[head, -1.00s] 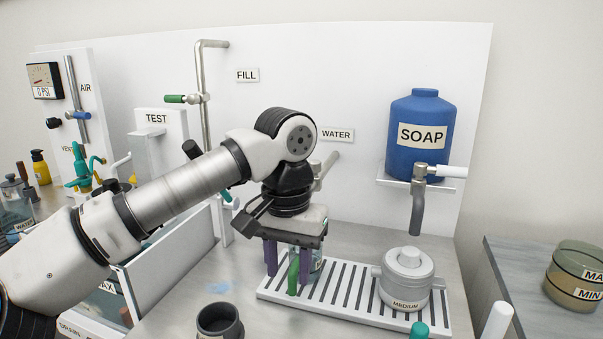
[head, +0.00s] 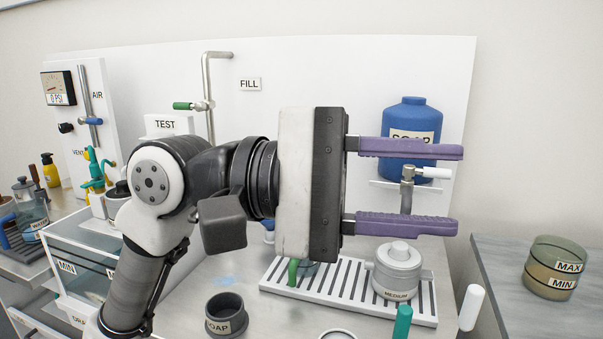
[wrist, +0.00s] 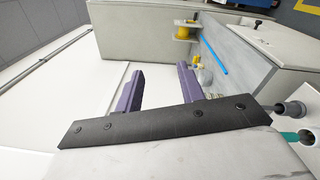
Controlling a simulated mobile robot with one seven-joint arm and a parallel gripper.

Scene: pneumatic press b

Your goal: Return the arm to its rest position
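My gripper (head: 458,188) is raised in front of the bench in the head view, with its two purple fingers pointing right and spread wide apart. Nothing is between them. The wrist view also shows both purple fingers (wrist: 158,88) apart and empty. My arm is folded, with the elbow at left and the gripper body held level. The gripper covers part of the back panel and part of the blue soap tank (head: 410,112), which appears to be well behind the fingers.
A white slotted rack (head: 340,309) holds a grey MEDIUM canister (head: 397,272) and a mostly hidden clear vessel with a green part (head: 293,272). A dark SOAP cup (head: 226,316) stands in front. A MAX/MIN container (head: 552,270) stands on the right counter (head: 500,262).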

